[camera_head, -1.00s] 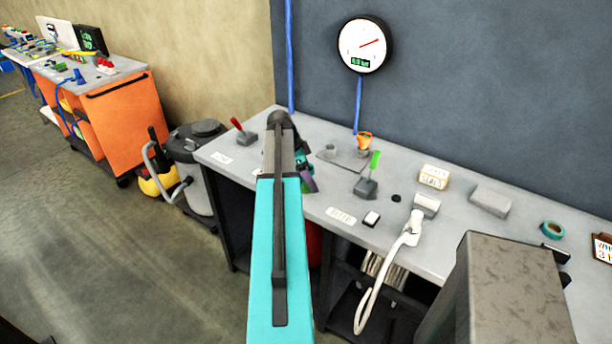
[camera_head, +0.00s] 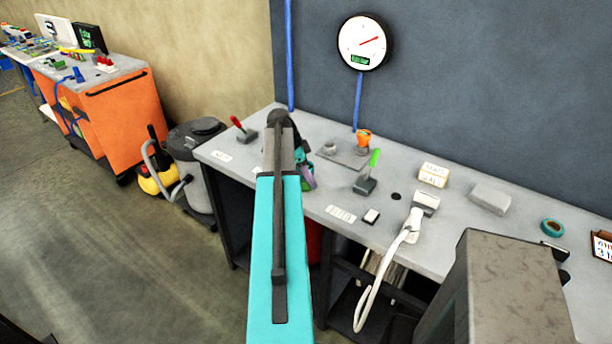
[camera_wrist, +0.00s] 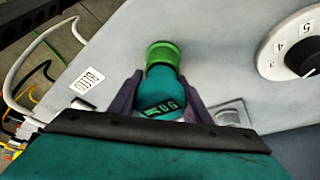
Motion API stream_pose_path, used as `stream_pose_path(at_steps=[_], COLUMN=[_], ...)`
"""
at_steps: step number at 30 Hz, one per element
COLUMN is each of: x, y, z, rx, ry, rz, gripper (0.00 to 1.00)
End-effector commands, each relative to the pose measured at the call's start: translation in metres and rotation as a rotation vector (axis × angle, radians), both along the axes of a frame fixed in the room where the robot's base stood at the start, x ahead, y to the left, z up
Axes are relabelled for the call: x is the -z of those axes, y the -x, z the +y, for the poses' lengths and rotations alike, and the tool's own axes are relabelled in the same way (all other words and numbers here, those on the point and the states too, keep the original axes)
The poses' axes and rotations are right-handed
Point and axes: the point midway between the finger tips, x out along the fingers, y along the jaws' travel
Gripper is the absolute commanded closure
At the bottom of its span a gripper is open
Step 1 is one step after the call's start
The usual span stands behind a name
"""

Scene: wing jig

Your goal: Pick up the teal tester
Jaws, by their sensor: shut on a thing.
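The teal tester (camera_wrist: 157,92) is in the middle of the wrist view, with a round green end (camera_wrist: 162,53) and dark markings on its body. My gripper (camera_wrist: 162,82) has a dark purple finger on each side of it and is shut on it. In the head view my gripper (camera_head: 308,176) is over the left part of the bench, and my teal arm hides much of it. Only small teal and green bits of the tester show there. I cannot tell whether it touches the bench.
The grey bench (camera_head: 460,240) holds a red-handled lever (camera_head: 246,134), a green-handled lever (camera_head: 367,178), an orange-topped part (camera_head: 363,140) and a white hose tool (camera_head: 411,228). A white dial (camera_wrist: 296,50) is at right in the wrist view. A wall gauge (camera_head: 364,44) hangs behind.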

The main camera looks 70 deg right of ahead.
Motion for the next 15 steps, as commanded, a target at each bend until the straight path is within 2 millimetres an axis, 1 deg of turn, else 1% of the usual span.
stream_pose_path(at_steps=[8,15], x=[-0.002,-0.012], y=[0.0,0.0], z=[0.0,0.0], rx=[0.0,0.001], ry=[0.0,0.002], rz=[0.0,0.0], gripper=[0.81,0.81])
